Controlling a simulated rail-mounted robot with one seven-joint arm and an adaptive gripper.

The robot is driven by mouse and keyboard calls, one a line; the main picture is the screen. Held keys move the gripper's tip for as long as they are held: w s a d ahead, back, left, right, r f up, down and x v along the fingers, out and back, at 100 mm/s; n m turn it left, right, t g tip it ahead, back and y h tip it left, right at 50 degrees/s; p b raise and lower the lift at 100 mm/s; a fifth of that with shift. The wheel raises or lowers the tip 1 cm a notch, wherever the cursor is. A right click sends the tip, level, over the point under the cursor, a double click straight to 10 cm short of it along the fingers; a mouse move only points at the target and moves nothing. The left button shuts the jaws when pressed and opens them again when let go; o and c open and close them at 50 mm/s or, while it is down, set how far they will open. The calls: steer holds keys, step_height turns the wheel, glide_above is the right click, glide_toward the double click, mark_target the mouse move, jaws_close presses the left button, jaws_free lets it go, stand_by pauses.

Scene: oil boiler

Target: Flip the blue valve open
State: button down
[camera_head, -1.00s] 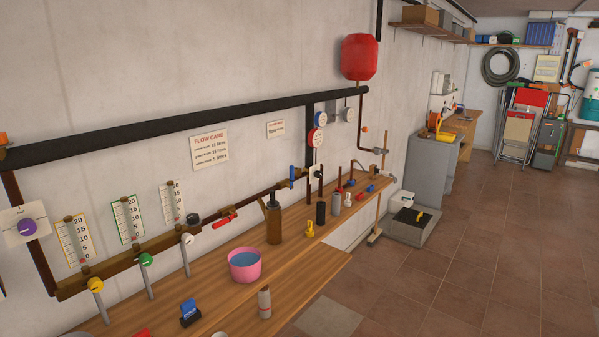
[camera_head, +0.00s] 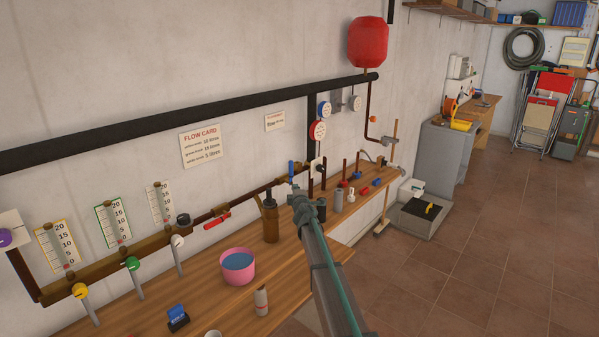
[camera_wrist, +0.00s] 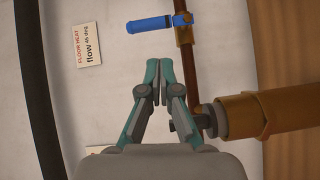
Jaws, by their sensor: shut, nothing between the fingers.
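The blue valve handle (camera_head: 291,168) sits upright on the brown wall pipe in the head view, left of the gauges. In the wrist view the blue handle (camera_wrist: 150,24) lies across the top, joined to a brass fitting (camera_wrist: 183,28) on the brown pipe. My gripper (camera_wrist: 158,66) is shut and empty, its teal fingertips together just below the handle with a visible gap between them. In the head view my gripper (camera_head: 300,203) is in front of the bench items, below and right of the handle; its fingertips are hard to make out there.
A brass-coloured cylinder with a grey end (camera_wrist: 235,115) lies close right of my fingers in the wrist view. A red valve handle (camera_head: 217,220), an oil can (camera_head: 269,220) and a pink bucket (camera_head: 238,267) are left of my arm. A black pipe (camera_head: 200,122) runs above.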

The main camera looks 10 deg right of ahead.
steer(key=shift+s+a+r+n+t+y, duration=0.1)
steer(key=shift+a+r+n+y, duration=0.15)
steer(key=shift+a+n, duration=0.15)
steer(key=shift+a+r+n+t+y, duration=0.1)
steer(key=shift+a+n+y, duration=0.2)
steer(key=shift+a+n, duration=0.1)
steer(key=shift+s+a+r+n+t+y, duration=0.1)
steer(key=shift+a+r+n+y, duration=0.15)
steer(key=shift+a+n, duration=0.15)
steer(key=shift+w, duration=0.15)
steer(key=w+d+p, duration=0.1)
steer(key=w+p, duration=0.2)
steer(key=w, duration=1)
steer(key=shift+d, duration=0.35)
steer(key=shift+s, duration=0.15)
steer(key=shift+r, duration=0.1)
